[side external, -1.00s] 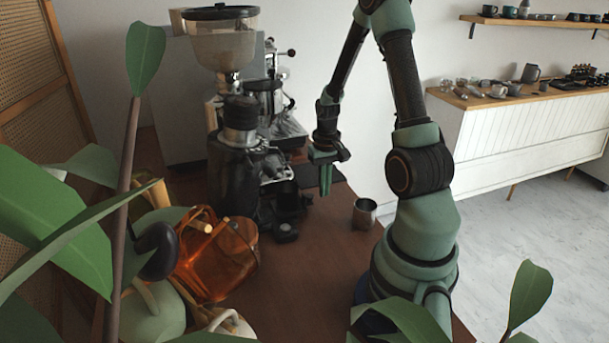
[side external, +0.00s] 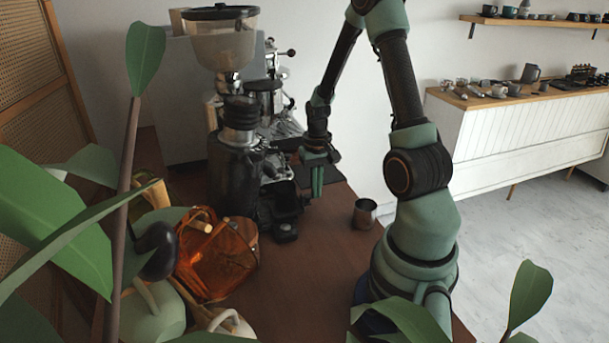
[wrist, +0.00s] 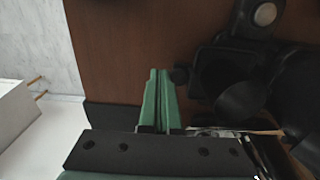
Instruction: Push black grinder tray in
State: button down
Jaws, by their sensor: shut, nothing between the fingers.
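The black grinder (side external: 233,180) stands on the brown counter, with a clear bean hopper on top. Its black tray (side external: 287,203) sticks out low at the grinder's right side. My gripper (side external: 317,194) points down just right of the tray, its green fingers shut and empty. In the wrist view the fingertips (wrist: 159,74) are beside a dark part of the tray (wrist: 225,70), close to a small dark knob. I cannot tell whether they touch. The tray's inner end is hidden in the grinder's dark body.
A chrome espresso machine (side external: 285,130) is behind the grinder. An orange transparent container (side external: 220,258) and plant leaves are in front. Counter between tray and cup is clear.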

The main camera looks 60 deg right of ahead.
jog(key=shift+w+a, duration=0.95)
jog(key=shift+a, duration=0.05)
jog(key=shift+s+d, duration=0.1)
jog(key=shift+d, duration=0.05)
jog(key=shift+s+d, duration=0.4)
jog(key=shift+s, duration=0.05)
jog(key=shift+r, duration=3.55)
